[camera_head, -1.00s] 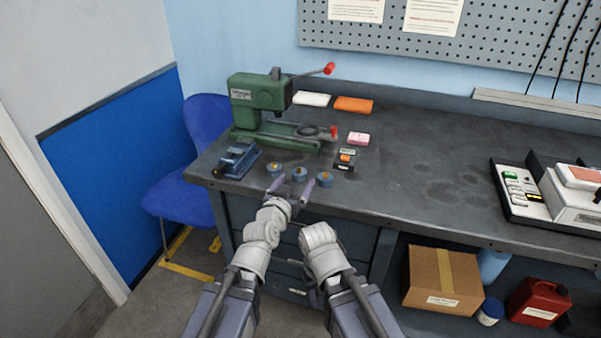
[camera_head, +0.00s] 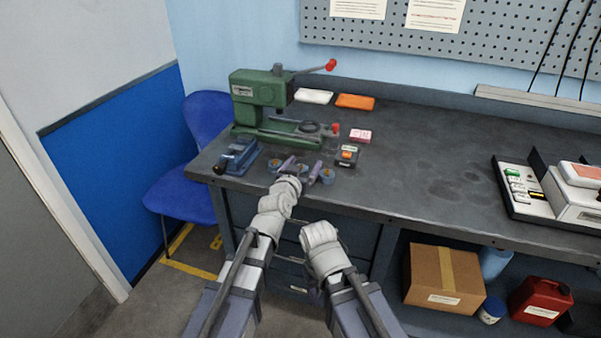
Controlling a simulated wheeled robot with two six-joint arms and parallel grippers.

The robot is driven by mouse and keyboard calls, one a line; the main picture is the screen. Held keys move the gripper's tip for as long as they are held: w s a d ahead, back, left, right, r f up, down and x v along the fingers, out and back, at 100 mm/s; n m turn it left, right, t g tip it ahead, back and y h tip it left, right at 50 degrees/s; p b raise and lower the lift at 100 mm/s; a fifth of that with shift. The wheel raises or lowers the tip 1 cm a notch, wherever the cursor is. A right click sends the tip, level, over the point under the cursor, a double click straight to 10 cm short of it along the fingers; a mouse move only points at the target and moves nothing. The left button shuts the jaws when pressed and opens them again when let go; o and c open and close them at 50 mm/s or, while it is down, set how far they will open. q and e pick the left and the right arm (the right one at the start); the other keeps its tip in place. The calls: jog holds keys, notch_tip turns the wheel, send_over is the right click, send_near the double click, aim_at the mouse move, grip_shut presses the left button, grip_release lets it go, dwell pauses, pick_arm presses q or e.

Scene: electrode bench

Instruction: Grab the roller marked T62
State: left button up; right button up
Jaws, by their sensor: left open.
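Three small blue rollers with orange-brown centres stand in a row near the bench's front edge: a left one (camera_head: 273,165), a middle one (camera_head: 302,169) and a right one (camera_head: 327,177). Their markings are too small to read, so I cannot tell which is T62. My left gripper (camera_head: 302,165) is open over the row, its fingers on either side of the middle roller and partly covering it. I cannot tell whether they touch it. My right arm is bent low in front of the bench; its gripper does not show.
A green press (camera_head: 262,92) stands behind the rollers, with a blue vise (camera_head: 237,157) to the left. A small black box with an orange part (camera_head: 347,155) sits close behind on the right.

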pick_arm(q)
jog(key=shift+s, duration=0.1)
grip_shut()
dwell(0.6)
